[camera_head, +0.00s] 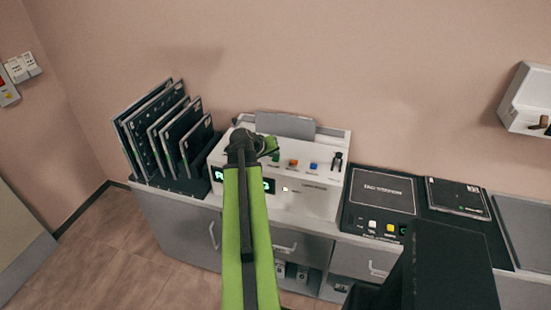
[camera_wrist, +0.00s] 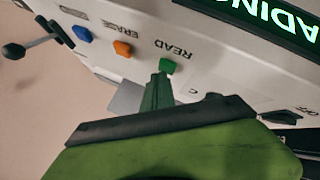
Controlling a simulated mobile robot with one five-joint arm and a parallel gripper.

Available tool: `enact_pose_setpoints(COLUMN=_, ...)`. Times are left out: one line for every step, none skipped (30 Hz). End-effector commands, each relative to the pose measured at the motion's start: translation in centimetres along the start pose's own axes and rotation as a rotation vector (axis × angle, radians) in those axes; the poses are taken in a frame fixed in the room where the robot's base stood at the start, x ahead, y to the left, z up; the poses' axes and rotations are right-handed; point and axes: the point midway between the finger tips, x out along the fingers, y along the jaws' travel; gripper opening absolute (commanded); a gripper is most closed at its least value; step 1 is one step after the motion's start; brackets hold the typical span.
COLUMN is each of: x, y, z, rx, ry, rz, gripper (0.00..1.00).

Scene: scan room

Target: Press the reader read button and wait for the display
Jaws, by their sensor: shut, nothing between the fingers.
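The reader (camera_head: 312,201) is a white console on the counter, behind my green arm. Its green READ button shows in the wrist view (camera_wrist: 168,66), where the picture is upside down. My gripper (camera_wrist: 161,77) is shut and empty, with its tip at the green button's edge. I cannot tell whether it touches or presses the button. In the head view my gripper (camera_head: 270,147) is over the reader's top left part. The display (camera_head: 268,186) is lit green, partly hidden by my arm. In the wrist view the display (camera_wrist: 287,16) shows letters ending in "ADING".
An orange ERASE button (camera_wrist: 122,48) and a blue button (camera_wrist: 82,33) sit beside the green one, then a black lever (camera_head: 337,160). A rack of dark panels (camera_head: 190,183) stands left. A black tag station (camera_head: 383,192) lies right. A white wall box (camera_head: 530,98) hangs far right.

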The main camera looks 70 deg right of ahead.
Motion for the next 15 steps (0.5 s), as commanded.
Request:
enact_pose_setpoints(x=-0.46, y=0.34, z=-0.34, rx=0.0, ry=0.0, rz=0.0, gripper=0.0)
enact_pose_setpoints(x=-0.6, y=0.44, z=-0.44, rx=0.0, ry=0.0, rz=0.0, gripper=0.0)
enact_pose_setpoints(x=-0.77, y=0.57, z=-0.56, rx=0.0, ry=0.0, rz=0.0, gripper=0.0)
enact_pose_setpoints(x=-0.88, y=0.65, z=-0.64, rx=0.0, ry=0.0, rz=0.0, gripper=0.0)
enact_pose_setpoints(x=-0.94, y=0.7, z=-0.7, rx=0.0, ry=0.0, rz=0.0, gripper=0.0)
enact_pose_setpoints(x=-0.99, y=0.73, z=-0.73, rx=0.0, ry=0.0, rz=0.0, gripper=0.0)
enact_pose_setpoints(x=-0.98, y=0.73, z=-0.73, rx=0.0, ry=0.0, rz=0.0, gripper=0.0)
enact_pose_setpoints(x=-0.96, y=0.72, z=-0.71, rx=0.0, ry=0.0, rz=0.0, gripper=0.0)
enact_pose_setpoints(x=-0.91, y=0.68, z=-0.68, rx=0.0, ry=0.0, rz=0.0, gripper=0.0)
enact_pose_setpoints(x=-0.89, y=0.67, z=-0.66, rx=0.0, ry=0.0, rz=0.0, gripper=0.0)
enact_pose_setpoints(x=-0.88, y=0.67, z=-0.66, rx=0.0, ry=0.0, rz=0.0, gripper=0.0)
enact_pose_setpoints(x=-0.88, y=0.66, z=-0.65, rx=0.0, ry=0.0, rz=0.0, gripper=0.0)
enact_pose_setpoints(x=-0.88, y=0.66, z=-0.65, rx=0.0, ry=0.0, rz=0.0, gripper=0.0)
enact_pose_setpoints(x=-0.88, y=0.67, z=-0.66, rx=0.0, ry=0.0, rz=0.0, gripper=0.0)
enact_pose_setpoints(x=-0.92, y=0.7, z=-0.69, rx=0.0, ry=0.0, rz=0.0, gripper=0.0)
